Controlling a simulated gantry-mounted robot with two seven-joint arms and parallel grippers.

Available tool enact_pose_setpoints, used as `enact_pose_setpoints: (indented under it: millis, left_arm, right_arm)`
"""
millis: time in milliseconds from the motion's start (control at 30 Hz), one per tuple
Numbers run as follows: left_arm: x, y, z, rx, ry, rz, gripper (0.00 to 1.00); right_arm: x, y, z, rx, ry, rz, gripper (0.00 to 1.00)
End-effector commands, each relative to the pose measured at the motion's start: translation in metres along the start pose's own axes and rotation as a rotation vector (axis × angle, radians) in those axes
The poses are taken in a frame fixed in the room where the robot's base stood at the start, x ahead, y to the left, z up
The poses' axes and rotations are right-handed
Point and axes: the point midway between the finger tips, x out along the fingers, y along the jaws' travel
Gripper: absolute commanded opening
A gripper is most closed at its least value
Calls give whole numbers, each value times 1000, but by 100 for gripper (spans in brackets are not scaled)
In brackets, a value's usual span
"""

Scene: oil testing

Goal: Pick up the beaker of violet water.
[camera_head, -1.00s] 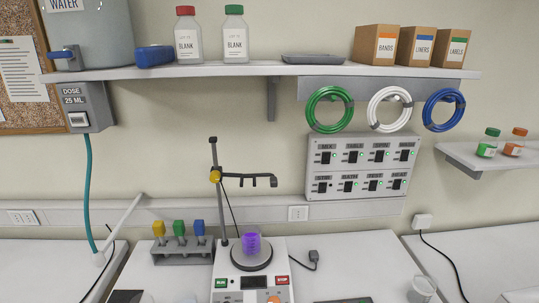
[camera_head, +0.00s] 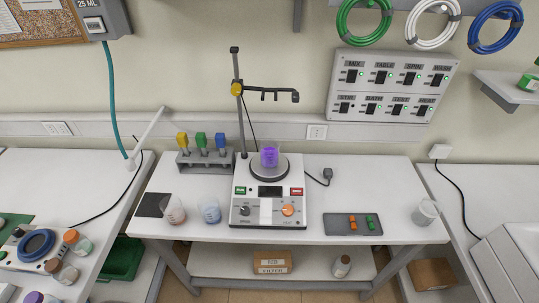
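A small clear beaker of violet water (camera_head: 269,156) stands upright on the round dark plate of the white stirrer hotplate (camera_head: 268,205), in the middle of the table (camera_head: 360,185). The clamp arm of a metal stand (camera_head: 270,92) is above it, apart from it. Neither of my grippers shows in the head view.
Beakers with reddish (camera_head: 174,213) and bluish (camera_head: 211,213) liquid stand left of the hotplate. A tray (camera_head: 338,224) with orange and green pieces and an empty beaker (camera_head: 425,213) are on the right. A rack (camera_head: 205,161) with coloured-top tools stands behind left.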

Motion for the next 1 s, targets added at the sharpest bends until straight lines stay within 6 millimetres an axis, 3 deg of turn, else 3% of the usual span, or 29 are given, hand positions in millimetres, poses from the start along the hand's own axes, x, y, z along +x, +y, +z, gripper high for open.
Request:
enact_pose_setpoints:
  millis: [367,767,1000]
  left_arm:
    - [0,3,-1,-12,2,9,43]
    - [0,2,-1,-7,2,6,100]
    - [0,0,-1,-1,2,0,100]
  right_arm:
    - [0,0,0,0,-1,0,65]
    - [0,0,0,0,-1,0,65]
    - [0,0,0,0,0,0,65]
